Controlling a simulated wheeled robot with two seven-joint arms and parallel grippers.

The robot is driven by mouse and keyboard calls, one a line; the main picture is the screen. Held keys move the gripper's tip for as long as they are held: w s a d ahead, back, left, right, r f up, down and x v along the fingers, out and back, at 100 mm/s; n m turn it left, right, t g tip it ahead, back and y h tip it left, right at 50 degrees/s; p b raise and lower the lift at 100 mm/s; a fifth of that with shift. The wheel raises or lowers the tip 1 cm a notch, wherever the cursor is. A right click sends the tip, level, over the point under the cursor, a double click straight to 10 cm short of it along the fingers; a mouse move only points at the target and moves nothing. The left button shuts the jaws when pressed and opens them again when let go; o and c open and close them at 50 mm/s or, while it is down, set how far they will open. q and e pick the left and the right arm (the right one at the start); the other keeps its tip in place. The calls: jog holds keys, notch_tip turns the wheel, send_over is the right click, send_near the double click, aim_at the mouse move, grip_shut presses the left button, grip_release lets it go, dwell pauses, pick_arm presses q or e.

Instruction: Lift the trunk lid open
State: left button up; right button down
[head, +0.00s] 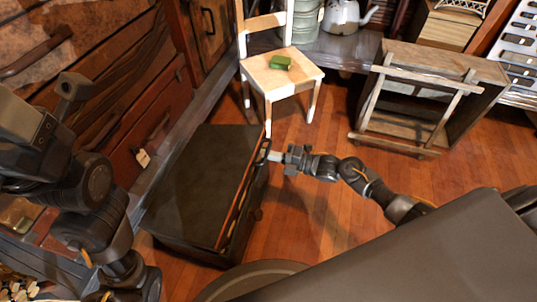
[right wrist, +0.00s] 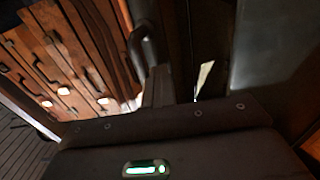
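The trunk (head: 195,185) is a low dark chest with a brown wooden edge, standing on the floor left of centre in the head view. Its lid appears down. A dark curved handle (head: 263,151) is at the trunk's far right side, and it also shows in the right wrist view (right wrist: 142,45). My right gripper (head: 275,156) reaches it from the right; its narrow fingers look closed together on the handle, partly hidden in shadow.
A wooden chair (head: 284,76) with a green item (head: 280,62) stands behind the trunk. A wooden frame table (head: 405,140) lies at the right back. Drawers (head: 150,110) line the left. Wooden floor is open right of the trunk.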

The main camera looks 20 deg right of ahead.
aim_at(267, 150)
jog(key=shift+w+a+r+p, duration=0.1)
jog(key=shift+a+r+p, duration=0.05)
jog(key=shift+r+p, duration=0.45)
jog(key=shift+w+a+r+p, duration=0.15)
jog(key=shift+r+p, duration=0.2)
jog(key=shift+r, duration=0.5)
jog(key=shift+w+a+r+p, duration=0.15)
jog(key=shift+a+r+p, duration=0.05)
jog(key=shift+r+p, duration=0.3)
jog(key=shift+w+a+r+p, duration=0.15)
jog(key=shift+r+p, duration=0.25)
jog(key=shift+r, duration=0.2)
jog(key=shift+w+a+r+p, duration=0.15)
jog(key=shift+a+r+p, duration=0.1)
jog(key=shift+r+p, duration=0.25)
jog(key=shift+w+a+r+p, duration=0.1)
jog(key=shift+a+r+p, duration=0.2)
jog(key=shift+r, duration=0.4)
